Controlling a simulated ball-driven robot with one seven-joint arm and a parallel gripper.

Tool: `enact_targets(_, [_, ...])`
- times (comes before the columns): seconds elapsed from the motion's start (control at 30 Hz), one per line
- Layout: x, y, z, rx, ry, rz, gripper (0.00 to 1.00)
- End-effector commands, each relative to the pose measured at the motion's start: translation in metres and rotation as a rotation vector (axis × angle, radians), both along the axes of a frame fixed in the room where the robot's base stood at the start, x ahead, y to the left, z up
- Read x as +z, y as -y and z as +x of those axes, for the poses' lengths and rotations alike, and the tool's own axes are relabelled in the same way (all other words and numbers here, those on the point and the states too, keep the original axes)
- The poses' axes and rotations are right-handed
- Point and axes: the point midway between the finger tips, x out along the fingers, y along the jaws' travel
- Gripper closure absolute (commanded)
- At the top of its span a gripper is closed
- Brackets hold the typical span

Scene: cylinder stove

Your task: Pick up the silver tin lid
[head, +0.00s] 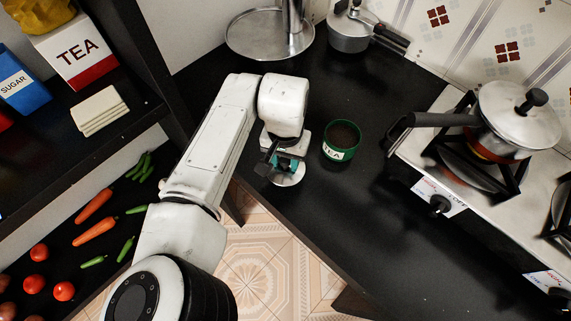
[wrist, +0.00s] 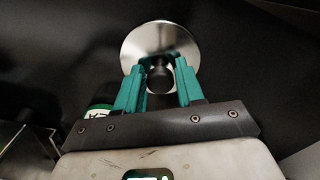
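The silver tin lid (wrist: 150,42) is a round, shiny disc with a dark knob (wrist: 158,77), ahead of my fingers in the wrist view. In the head view the lid (head: 289,178) shows under my gripper (head: 281,166), near the counter's front edge and partly hidden by the gripper. My gripper's teal fingers (wrist: 159,78) are apart, one on each side of the knob, with dark gaps beside it. I cannot tell whether either finger touches the knob.
An open green tea tin (head: 342,141) stands just right of my gripper. A stove with a pan (head: 518,117) is at the right, its handle reaching over the counter (head: 385,240). A steel tray (head: 250,40) and a small pot (head: 349,32) stand at the back. Shelves are on the left.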

Motion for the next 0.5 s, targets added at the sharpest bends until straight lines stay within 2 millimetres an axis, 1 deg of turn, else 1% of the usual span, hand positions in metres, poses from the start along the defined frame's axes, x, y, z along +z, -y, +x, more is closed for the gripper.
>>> enact_targets(0.03, [-0.0046, 0.0003, -0.0021, 0.000, -0.007, 0.001, 0.79])
enact_targets(0.27, [-0.0061, 0.0006, -0.0027, 0.000, -0.009, 0.002, 1.00])
enact_targets(0.5, [-0.0070, 0.0008, -0.0033, -0.001, -0.010, 0.002, 1.00])
